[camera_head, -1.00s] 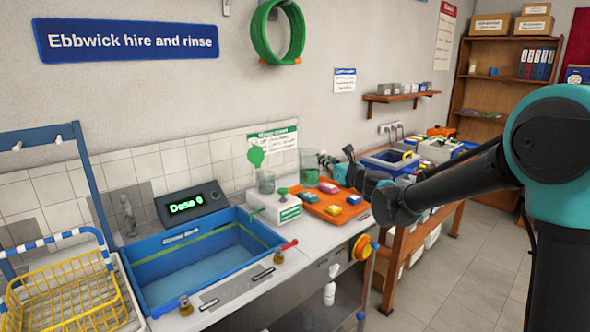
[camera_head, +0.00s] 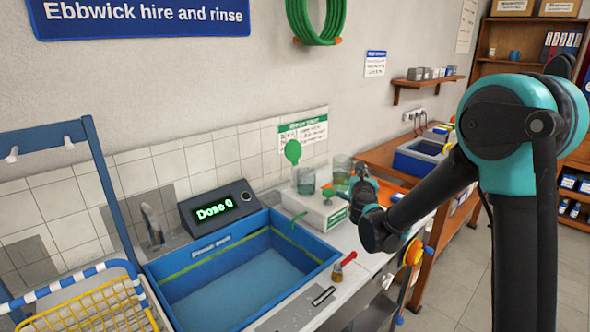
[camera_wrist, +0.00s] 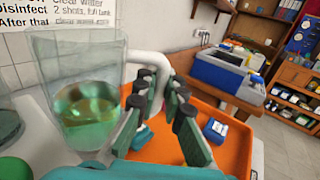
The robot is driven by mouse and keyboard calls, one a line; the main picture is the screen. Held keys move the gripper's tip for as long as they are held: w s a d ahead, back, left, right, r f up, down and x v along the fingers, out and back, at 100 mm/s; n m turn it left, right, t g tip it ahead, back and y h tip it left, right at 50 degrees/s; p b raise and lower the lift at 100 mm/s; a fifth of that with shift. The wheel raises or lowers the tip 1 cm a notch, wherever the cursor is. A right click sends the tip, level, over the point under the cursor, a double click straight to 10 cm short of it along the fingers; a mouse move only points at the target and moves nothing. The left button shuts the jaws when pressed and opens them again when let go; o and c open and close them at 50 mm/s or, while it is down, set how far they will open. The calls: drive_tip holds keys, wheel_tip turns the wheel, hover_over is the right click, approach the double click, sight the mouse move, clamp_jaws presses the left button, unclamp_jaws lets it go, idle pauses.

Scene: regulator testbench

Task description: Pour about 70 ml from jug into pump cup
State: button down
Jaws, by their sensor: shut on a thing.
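The jug (camera_wrist: 88,60) is clear, with green liquid low inside and a white handle (camera_wrist: 155,68). My gripper (camera_wrist: 152,90) is shut on the handle in the wrist view. In the head view the jug (camera_head: 341,177) looks about upright, just right of the pump cup, with my gripper (camera_head: 357,184) at its right side. The pump cup (camera_head: 305,181) is clear and stands at the back of the white pump unit (camera_head: 318,212). A clear vessel, probably the cup, shows cut off at the left edge of the wrist view (camera_wrist: 8,122). The cup's contents are unclear.
The green pump knob (camera_head: 328,192) is in front of the jug. A display (camera_head: 215,207) reads "Dose 0". A blue basin (camera_head: 240,262) lies left of the pump. An orange tray (camera_wrist: 235,140) with a small blue item (camera_wrist: 215,130) is on the right.

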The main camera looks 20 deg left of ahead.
sight(350, 163)
drive_tip(key=shift+a+f+h, duration=0.1)
drive_tip(key=shift+f+h, duration=0.05)
drive_tip(key=shift+h, duration=0.15)
drive_tip(key=shift+s+a+r+n, duration=0.2)
drive_tip(key=shift+a+r+n, duration=0.4)
drive_tip(key=shift+r+n, duration=0.4)
drive_tip(key=a+r+n, duration=0.1)
drive_tip(key=n, duration=0.1)
drive_tip(key=s+a+r+n+t+y, duration=0.1)
drive_tip(key=a+n, duration=0.1)
drive_tip(key=shift+s+r, duration=0.15)
drive_tip(key=shift+r, duration=0.1)
drive_tip(key=s+a+r+n+y, duration=0.1)
drive_tip(key=a+r+n, duration=0.2)
drive_tip(key=r+n, duration=0.2)
drive_tip(key=shift+s+a+r+n+t, duration=0.2)
drive_tip(key=shift+a+n+t, duration=0.1)
drive_tip(key=shift+n, duration=0.4)
drive_tip(key=shift+s+a+r+n+p, duration=0.2)
drive_tip(key=shift+r+n+p, duration=0.15)
drive_tip(key=shift+n, duration=0.25)
drive_tip(key=shift+s+a+f+n+y, duration=0.15)
drive_tip(key=shift+a+n+y, duration=0.45)
drive_tip(key=shift+n, duration=0.4)
drive_tip(key=shift+s+a+r+n, duration=0.25)
drive_tip(key=shift+a+r+n, duration=0.1)
drive_tip(key=shift+a+n, duration=0.25)
idle(0.5)
